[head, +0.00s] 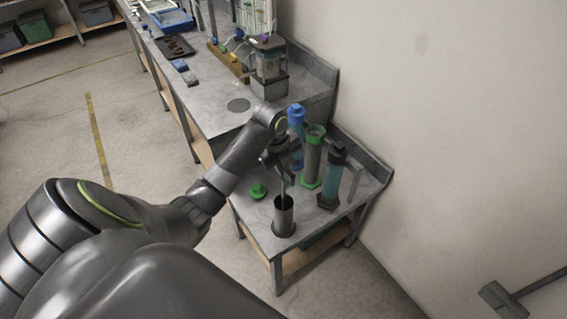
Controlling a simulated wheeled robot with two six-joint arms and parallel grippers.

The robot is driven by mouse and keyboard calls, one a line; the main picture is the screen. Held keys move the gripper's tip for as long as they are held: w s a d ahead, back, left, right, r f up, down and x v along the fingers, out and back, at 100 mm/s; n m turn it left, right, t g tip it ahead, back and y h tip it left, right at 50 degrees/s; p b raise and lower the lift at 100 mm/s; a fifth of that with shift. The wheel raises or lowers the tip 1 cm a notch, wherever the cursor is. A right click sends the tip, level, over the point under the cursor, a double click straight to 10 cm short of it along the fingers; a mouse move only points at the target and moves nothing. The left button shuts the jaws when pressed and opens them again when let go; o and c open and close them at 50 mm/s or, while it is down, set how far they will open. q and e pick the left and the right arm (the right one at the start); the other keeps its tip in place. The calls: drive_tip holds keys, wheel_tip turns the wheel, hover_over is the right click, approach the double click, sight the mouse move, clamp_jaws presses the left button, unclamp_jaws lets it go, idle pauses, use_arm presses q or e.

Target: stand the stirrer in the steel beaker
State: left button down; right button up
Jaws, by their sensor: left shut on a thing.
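The steel beaker (284,218) stands upright on the near part of the low steel side table. My left gripper (282,160) is above it and is shut on the stirrer (283,187), a thin grey rod. The stirrer hangs nearly upright below the gripper. Its lower end reaches the beaker's mouth; whether it is inside the rim or just in front of or behind it, I cannot tell. The fingers are dark and partly hidden by the wrist.
A blue-capped bottle (297,116), a green-topped cylinder (312,157) and a dark-capped teal bottle (331,180) stand close behind the beaker. A green lid (258,191) lies left of it. A wall bounds the right side. A longer bench (215,110) extends behind.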

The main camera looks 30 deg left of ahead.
use_arm(q)
drive_tip(key=shift+f, duration=0.2)
drive_tip(key=shift+f+b, duration=0.6)
drive_tip(key=shift+f, duration=0.5)
drive_tip(key=c, duration=1.3)
unclamp_jaws()
drive_tip(key=shift+c, duration=0.2)
drive_tip(key=s+r+p, duration=0.1)
drive_tip(key=r+p, duration=0.1)
drive_tip(key=r, duration=0.6)
drive_tip(key=s+a+r+p, duration=0.1)
drive_tip(key=s+r+p, duration=0.1)
drive_tip(key=r, duration=0.7)
drive_tip(key=shift+p, duration=0.6)
